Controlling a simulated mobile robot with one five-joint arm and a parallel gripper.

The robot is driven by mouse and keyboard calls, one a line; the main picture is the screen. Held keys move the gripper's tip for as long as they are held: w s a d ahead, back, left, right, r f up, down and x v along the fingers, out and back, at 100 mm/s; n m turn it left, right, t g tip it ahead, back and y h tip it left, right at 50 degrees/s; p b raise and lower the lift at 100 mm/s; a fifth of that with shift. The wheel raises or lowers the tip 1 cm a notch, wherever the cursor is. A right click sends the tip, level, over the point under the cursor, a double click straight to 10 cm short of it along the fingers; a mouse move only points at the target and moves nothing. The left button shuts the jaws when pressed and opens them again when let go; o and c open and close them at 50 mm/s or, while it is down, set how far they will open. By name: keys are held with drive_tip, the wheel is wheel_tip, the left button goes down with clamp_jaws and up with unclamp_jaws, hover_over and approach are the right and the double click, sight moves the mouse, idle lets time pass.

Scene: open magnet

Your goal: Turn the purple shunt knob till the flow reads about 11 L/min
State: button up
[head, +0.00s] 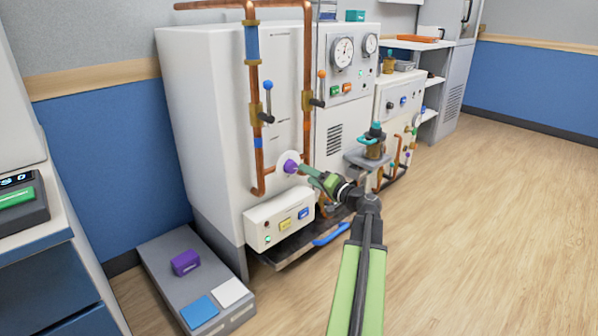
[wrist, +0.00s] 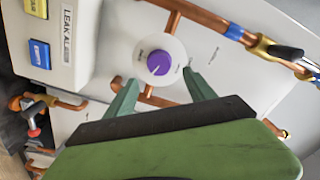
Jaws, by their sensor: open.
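The purple shunt knob (head: 290,166) sits on a round white dial plate on the front of the white cabinet, among the copper pipes. In the wrist view the knob (wrist: 159,63) shows a small pale pointer mark, and the lettering around it is too small to read. My gripper (head: 307,170) reaches the dial from the right. In the wrist view its two green fingers (wrist: 158,92) are spread apart, with the knob ahead of and between them. I see no contact with the knob. I cannot make out a flow reading in either view.
Copper pipes with a blue-handled valve (head: 268,100) and an orange-handled valve (head: 319,88) rise above the knob. A white box with coloured buttons (head: 280,218) is below. A grey platform (head: 190,270) holds a purple block (head: 185,262). The wooden floor at right is clear.

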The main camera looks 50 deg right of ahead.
drive_tip(key=s, duration=1)
drive_tip(key=shift+s+a, duration=0.35)
drive_tip(key=shift+s, duration=0.05)
drive_tip(key=n, duration=0.7)
approach(293, 169)
drive_tip(key=w, duration=0.6)
drive_tip(key=w+d, duration=0.1)
drive_tip(key=w, duration=0.2)
drive_tip(key=shift+w+f, duration=0.1)
drive_tip(key=shift+w, duration=0.15)
drive_tip(key=shift+a, duration=0.1)
drive_tip(key=shift+c, duration=0.4)
